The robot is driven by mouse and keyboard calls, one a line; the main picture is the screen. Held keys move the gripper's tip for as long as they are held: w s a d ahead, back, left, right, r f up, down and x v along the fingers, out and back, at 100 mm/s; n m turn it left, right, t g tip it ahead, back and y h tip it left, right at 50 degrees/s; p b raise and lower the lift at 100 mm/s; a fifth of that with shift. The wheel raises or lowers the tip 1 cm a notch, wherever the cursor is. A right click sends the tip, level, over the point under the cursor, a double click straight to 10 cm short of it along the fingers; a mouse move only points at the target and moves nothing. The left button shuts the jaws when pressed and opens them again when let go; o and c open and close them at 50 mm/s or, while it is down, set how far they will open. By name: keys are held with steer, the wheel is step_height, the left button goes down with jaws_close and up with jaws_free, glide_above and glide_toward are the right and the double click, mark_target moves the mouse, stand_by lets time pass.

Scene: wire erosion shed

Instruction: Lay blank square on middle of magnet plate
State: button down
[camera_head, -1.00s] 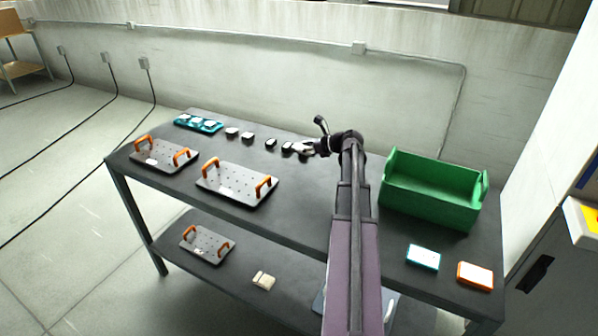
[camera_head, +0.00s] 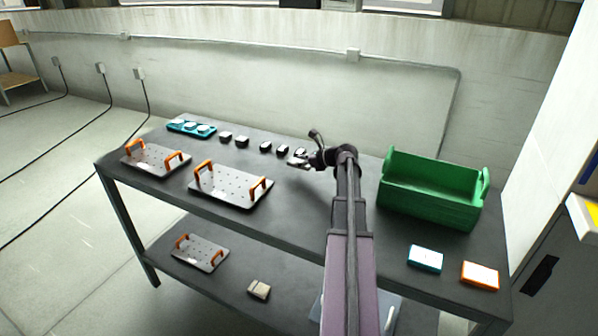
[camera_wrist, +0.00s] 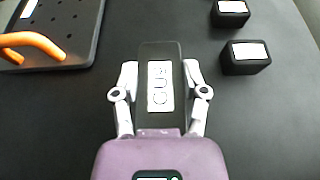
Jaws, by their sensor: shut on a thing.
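My gripper (camera_wrist: 160,72) is shut on a black rectangular block (camera_wrist: 159,108) with a white label on top, its letters blurred and turned sideways. In the head view my gripper (camera_head: 302,163) is over the table, on the near side of a row of small black blocks (camera_head: 265,147). I cannot tell how high the held block is. Perforated plates with orange handles (camera_head: 229,189) (camera_head: 155,159) stand on the table to the left; which is the magnet plate I cannot tell. One plate's corner and handle (camera_wrist: 35,44) show at upper left in the wrist view.
Two loose black blocks (camera_wrist: 246,57) (camera_wrist: 230,12) lie right of the held block in the wrist view. A teal tray (camera_head: 177,126) stands at the back left. A green bin (camera_head: 430,195), a teal box (camera_head: 425,257) and an orange box (camera_head: 480,275) stand to the right. A third plate (camera_head: 202,252) is on the lower shelf.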

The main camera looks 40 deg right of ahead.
mark_target(300, 175)
steer(key=shift+f+b, duration=1.9)
steer(key=shift+b, duration=0.05)
steer(key=shift+c, duration=0.6)
jaws_free()
steer(key=shift+f, duration=0.1)
steer(key=shift+s+d+r, duration=0.1)
steer(key=shift+s+r, duration=0.1)
steer(key=shift+r, duration=0.1)
steer(key=shift+p+v, duration=1.5)
steer(key=shift+v, duration=2)
steer(key=shift+o, duration=0.4)
